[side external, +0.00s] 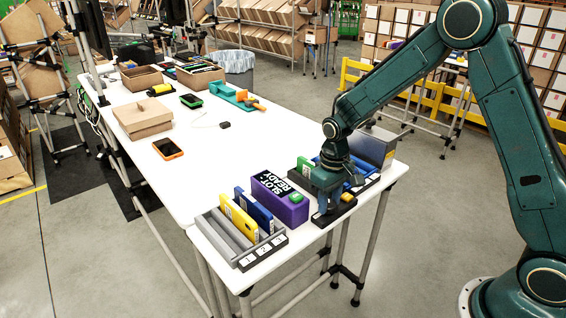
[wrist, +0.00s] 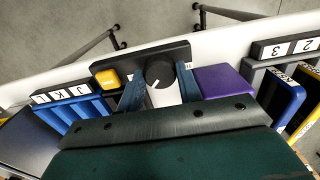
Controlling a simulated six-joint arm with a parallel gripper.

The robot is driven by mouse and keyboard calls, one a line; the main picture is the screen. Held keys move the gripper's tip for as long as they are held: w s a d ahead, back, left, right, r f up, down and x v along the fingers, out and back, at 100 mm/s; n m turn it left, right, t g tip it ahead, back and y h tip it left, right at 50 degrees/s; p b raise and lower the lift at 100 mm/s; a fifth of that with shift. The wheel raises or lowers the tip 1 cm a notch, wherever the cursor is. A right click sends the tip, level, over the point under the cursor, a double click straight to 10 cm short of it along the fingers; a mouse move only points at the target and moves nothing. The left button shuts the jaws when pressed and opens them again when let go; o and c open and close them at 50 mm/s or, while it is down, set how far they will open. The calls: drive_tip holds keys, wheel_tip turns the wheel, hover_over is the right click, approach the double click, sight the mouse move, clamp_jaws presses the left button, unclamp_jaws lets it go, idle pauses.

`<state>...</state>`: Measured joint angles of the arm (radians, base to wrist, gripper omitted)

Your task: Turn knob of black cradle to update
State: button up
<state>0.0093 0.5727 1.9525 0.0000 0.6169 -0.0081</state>
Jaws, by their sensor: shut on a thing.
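The black cradle (wrist: 125,62) lies at the table's front edge in the wrist view; it also shows below my gripper in the side view (side external: 333,214). Its round dark knob (wrist: 160,72) carries a white pointer mark slanting toward the lower left of the wrist picture. My gripper (wrist: 161,85) has one finger on each side of the knob and is shut on it. A yellow button (wrist: 107,78) sits on the cradle left of the knob. Small lettering beside the right finger is mostly hidden and cannot be read. In the side view, my gripper (side external: 328,203) hides the knob.
A purple box (side external: 278,201) reading "SLOT: READY" stands close beside the cradle. Past it is a grey numbered rack (side external: 238,247) with yellow and blue cartons. On the other side is a rack with blue dividers (wrist: 85,108). The table's middle (side external: 215,150) is mostly clear.

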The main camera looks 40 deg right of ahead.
sight(329, 204)
drive_tip(key=o, duration=1)
drive_tip(key=shift+r, duration=0.2)
wheel_tip(329, 204, up, 14)
drive_tip(key=shift+f, duration=0.2)
